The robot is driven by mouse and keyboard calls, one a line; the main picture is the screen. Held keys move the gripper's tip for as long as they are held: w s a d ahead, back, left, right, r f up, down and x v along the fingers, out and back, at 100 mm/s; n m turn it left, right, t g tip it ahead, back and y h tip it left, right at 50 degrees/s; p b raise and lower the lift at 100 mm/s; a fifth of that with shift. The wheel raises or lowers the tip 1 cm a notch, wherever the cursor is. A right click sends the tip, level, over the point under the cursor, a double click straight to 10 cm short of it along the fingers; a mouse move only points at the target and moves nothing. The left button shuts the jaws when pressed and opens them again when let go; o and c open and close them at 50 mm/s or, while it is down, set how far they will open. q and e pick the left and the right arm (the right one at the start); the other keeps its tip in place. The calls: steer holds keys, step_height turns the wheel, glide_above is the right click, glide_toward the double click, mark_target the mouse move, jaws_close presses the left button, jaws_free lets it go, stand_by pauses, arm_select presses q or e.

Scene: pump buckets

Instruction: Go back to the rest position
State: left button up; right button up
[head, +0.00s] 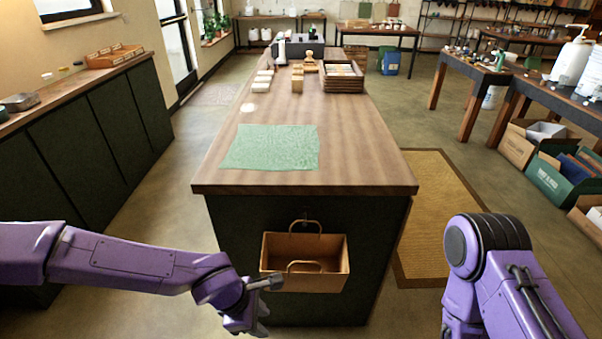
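My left gripper (259,300) is at the end of the purple arm from the left, low in the head view. It is in front of the table's near side, by the lower left of a tan box with two handles (322,281). From here I cannot tell whether it touches the box, or whether its fingers are open or shut. My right arm (490,265) is folded at the lower right; its gripper is out of the picture.
The long wooden table (357,172) has a green mat (270,147) near its front and small goods at its far end. A woven rug (440,210) lies to the right. Cabinets (90,135) line the left wall. Boxes (565,180) and side tables stand at right.

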arm_select(q)
steer(key=s+a+f+m+t+y, duration=0.2)
steer(key=s+a+f+m+y, duration=0.3)
steer(key=a+f, duration=0.7)
steer(key=s+a+f+m+y, duration=0.2)
steer(key=s+a+f+m, duration=0.2)
steer(key=s+a, duration=0.5)
steer(key=s+m, duration=0.2)
steer(key=s, duration=0.1)
steer(key=shift+s+m+t, duration=0.2)
steer(key=shift+m+t, duration=0.1)
